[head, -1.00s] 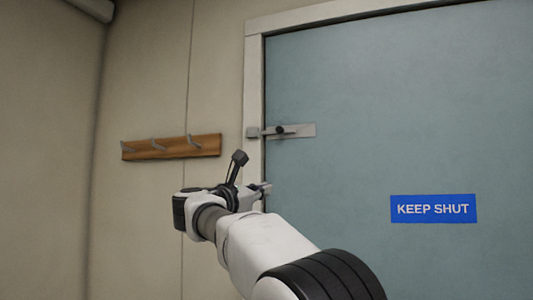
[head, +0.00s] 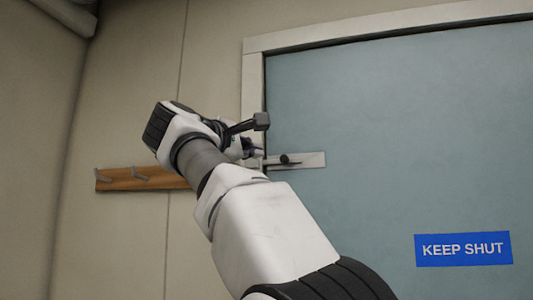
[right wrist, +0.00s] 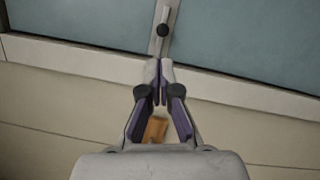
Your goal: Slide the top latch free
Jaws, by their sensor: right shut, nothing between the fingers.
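The top latch is a pale metal plate (head: 305,161) with a bolt and a dark round knob (head: 285,160), on the left edge of the blue-grey door (head: 400,130). The knob also shows in the right wrist view (right wrist: 162,30). My right gripper (head: 257,153) is shut and empty, left of the knob in front of the door frame. In the right wrist view its fingertips (right wrist: 161,68) are together, below the knob in the picture and apart from it. They cover the frame-side end of the latch. My left gripper is not in view.
A wooden hook rail (head: 125,180) hangs on the beige wall left of the door, partly behind my right arm. The pale door frame (head: 252,95) borders the door. A blue KEEP SHUT sign (head: 463,249) is lower right on the door.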

